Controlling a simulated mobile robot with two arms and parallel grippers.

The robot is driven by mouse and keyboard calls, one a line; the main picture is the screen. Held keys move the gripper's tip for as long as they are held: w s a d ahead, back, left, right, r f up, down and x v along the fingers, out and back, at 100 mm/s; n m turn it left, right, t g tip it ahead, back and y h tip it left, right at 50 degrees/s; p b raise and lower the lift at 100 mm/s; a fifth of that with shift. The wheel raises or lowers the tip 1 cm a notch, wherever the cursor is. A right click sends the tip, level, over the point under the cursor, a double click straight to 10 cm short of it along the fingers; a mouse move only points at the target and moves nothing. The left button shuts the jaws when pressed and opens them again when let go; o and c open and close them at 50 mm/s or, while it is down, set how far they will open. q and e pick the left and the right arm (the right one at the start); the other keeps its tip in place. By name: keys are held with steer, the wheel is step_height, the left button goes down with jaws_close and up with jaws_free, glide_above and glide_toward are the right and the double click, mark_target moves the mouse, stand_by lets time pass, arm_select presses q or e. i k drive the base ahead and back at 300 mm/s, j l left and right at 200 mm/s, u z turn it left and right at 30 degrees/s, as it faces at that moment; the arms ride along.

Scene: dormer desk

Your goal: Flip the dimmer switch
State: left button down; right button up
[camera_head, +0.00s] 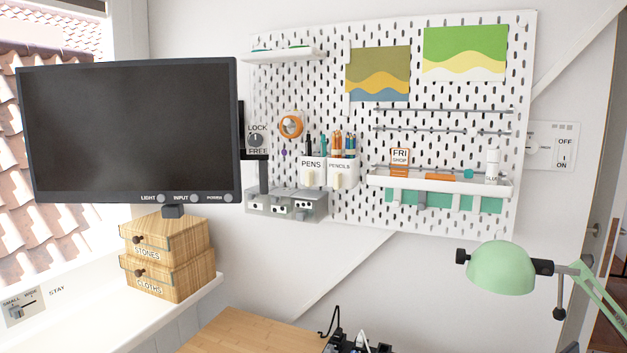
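A white wall plate (570,151) on the wall right of the pegboard looks like the dimmer switch. It has a pale round knob (537,149) at its left and the words OFF above and ON below at its right. The knob is pale on pale, and I cannot tell its exact setting. Part of its left side is close to the pegboard's edge.
A green lamp (499,268) stands below the plate. The pegboard (440,130) carries shelves and cups. A monitor (130,130) and wooden drawers (170,262) are at left.

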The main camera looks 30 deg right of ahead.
mark_target(563, 153)
steer(key=z, duration=2.3)
